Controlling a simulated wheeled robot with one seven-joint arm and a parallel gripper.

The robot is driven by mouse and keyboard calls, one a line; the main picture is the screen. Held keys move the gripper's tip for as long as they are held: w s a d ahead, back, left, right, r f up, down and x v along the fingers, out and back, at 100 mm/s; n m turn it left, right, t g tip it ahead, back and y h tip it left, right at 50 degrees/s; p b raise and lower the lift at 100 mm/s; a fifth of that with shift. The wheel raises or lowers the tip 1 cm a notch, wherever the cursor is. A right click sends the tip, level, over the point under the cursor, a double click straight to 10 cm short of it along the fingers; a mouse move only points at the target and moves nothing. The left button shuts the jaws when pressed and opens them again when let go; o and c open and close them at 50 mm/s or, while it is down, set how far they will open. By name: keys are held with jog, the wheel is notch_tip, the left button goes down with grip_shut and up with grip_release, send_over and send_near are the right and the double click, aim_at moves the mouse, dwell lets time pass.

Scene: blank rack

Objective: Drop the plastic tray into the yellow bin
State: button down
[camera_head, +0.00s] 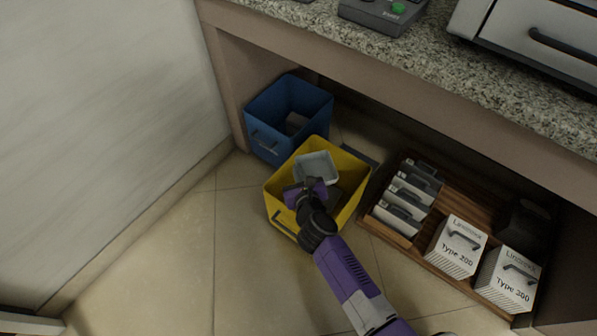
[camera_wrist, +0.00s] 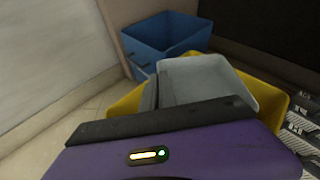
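The light grey plastic tray (camera_head: 316,165) is at the yellow bin's opening in the head view. It also shows large in the wrist view (camera_wrist: 210,78), right in front of my gripper. The yellow bin (camera_head: 273,206) stands on the floor below it, and its rim shows around the tray in the wrist view (camera_wrist: 126,106). My gripper (camera_head: 309,186) is over the bin and appears shut on the tray's near wall. A dark finger shows at the tray's left side in the wrist view. The fingertips' contact and the tray's underside are hidden.
A blue bin (camera_head: 263,141) with a grey item inside stands behind the yellow one. A wooden rack (camera_head: 398,239) with white boxes stands to the right. Floor at the front left is clear.

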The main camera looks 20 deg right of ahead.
notch_tip(320, 180, down, 4)
jog(key=b, duration=0.4)
jog(key=shift+f, duration=0.2)
jog(key=c, duration=1.6)
grip_release()
jog(key=p+v, duration=0.3)
jog(key=v, duration=0.4)
jog(key=shift+s+r, duration=0.25)
jog(key=shift+s, duration=0.1)
